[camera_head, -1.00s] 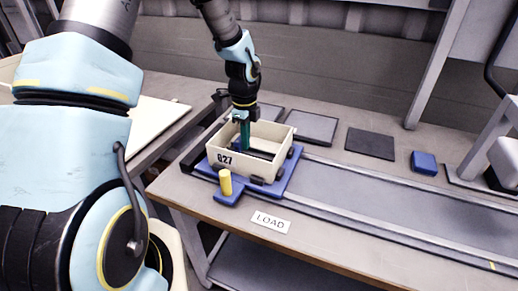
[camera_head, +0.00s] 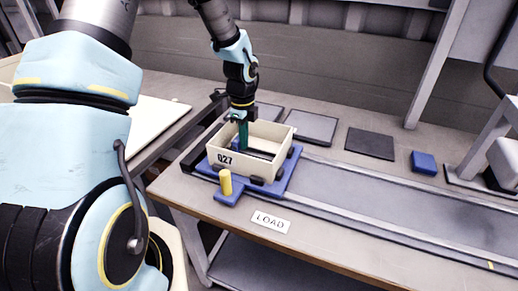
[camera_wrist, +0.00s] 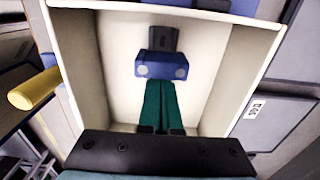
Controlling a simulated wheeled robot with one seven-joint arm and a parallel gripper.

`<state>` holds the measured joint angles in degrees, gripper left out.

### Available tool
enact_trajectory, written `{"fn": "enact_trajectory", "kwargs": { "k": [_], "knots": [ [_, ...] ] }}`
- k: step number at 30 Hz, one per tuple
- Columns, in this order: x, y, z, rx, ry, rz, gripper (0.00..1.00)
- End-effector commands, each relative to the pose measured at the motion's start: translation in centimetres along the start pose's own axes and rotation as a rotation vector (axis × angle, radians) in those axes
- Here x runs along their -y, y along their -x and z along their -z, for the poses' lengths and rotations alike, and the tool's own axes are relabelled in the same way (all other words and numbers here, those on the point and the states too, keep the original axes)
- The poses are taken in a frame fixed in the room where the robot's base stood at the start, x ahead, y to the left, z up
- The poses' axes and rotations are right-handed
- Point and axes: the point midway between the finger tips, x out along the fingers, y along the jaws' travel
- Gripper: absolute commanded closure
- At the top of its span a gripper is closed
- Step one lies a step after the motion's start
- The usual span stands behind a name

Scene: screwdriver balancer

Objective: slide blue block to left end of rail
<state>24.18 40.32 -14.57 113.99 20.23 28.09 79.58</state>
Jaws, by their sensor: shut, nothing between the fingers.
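A blue block (camera_wrist: 162,66) with two pale round spots shows inside a cream bin in the wrist view, at the near end of a short dark rail (camera_wrist: 164,38). In the head view, the rail (camera_head: 260,154) lies in the bin, and a bit of blue, which looks like the block (camera_head: 235,158), shows left of my fingers. My gripper (camera_head: 243,150) reaches down into the bin. Its green fingers are shut together with nothing between them. In the wrist view their tips (camera_wrist: 163,84) end at the block's edge; I cannot tell whether they touch it.
The cream bin (camera_head: 226,171), marked 027, has raised walls around my fingers. It sits on a blue carriage (camera_head: 286,186) with a yellow peg (camera_head: 226,182), on a long track (camera_head: 390,205).

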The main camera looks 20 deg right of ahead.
Motion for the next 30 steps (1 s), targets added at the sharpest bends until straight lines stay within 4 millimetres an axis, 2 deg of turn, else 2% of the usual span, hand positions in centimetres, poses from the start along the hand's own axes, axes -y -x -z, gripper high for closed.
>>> {"fn": "enact_trajectory", "kwargs": {
  "k": [30],
  "knots": [
    [0.0,-0.01,-0.69,0.001,0.001,0.0,1.0]
  ]
}}
